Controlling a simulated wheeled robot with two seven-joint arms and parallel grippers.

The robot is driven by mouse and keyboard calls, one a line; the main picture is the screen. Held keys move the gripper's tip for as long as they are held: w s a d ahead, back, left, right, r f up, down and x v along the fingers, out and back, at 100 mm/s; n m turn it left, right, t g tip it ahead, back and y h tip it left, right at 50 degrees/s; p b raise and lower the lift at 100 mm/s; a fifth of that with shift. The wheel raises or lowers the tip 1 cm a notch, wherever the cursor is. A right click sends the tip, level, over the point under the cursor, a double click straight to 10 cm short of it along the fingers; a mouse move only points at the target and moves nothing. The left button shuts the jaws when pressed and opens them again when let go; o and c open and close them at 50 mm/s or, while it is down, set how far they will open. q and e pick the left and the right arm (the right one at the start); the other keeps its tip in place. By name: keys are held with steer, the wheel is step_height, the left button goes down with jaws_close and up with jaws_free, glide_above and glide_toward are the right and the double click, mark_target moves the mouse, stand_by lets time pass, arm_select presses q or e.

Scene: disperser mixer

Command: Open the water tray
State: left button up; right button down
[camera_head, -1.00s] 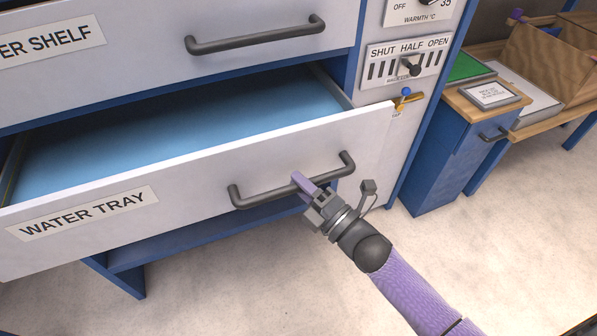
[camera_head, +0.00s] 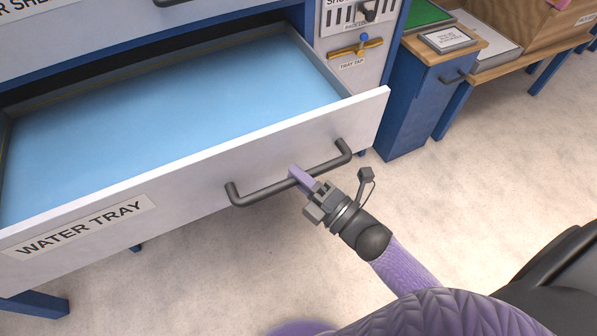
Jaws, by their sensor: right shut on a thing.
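The water tray (camera_head: 190,196) is a drawer with a white front labelled WATER TRAY and a light blue inside. It stands pulled well out of the blue cabinet, and much of its blue floor shows. Its dark bar handle (camera_head: 262,194) runs across the right half of the front. My right gripper (camera_head: 299,176) is shut on the handle, right of the bar's middle, with its purple fingers at the bar. My left gripper is not in view.
A panel with a brass and blue tray tap (camera_head: 355,48) is behind the drawer's right end. A blue side cabinet (camera_head: 415,105) with a wooden top stands at the right. The pale floor (camera_head: 490,170) in front is clear.

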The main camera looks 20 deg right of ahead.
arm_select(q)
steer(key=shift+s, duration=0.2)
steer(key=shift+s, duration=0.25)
arm_select(e)
steer(key=c, duration=0.5)
jaws_free()
steer(key=shift+c, duration=0.2)
arm_select(q)
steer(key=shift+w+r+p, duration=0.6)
steer(key=shift+p, duration=0.05)
arm_select(e)
steer(key=v, duration=1)
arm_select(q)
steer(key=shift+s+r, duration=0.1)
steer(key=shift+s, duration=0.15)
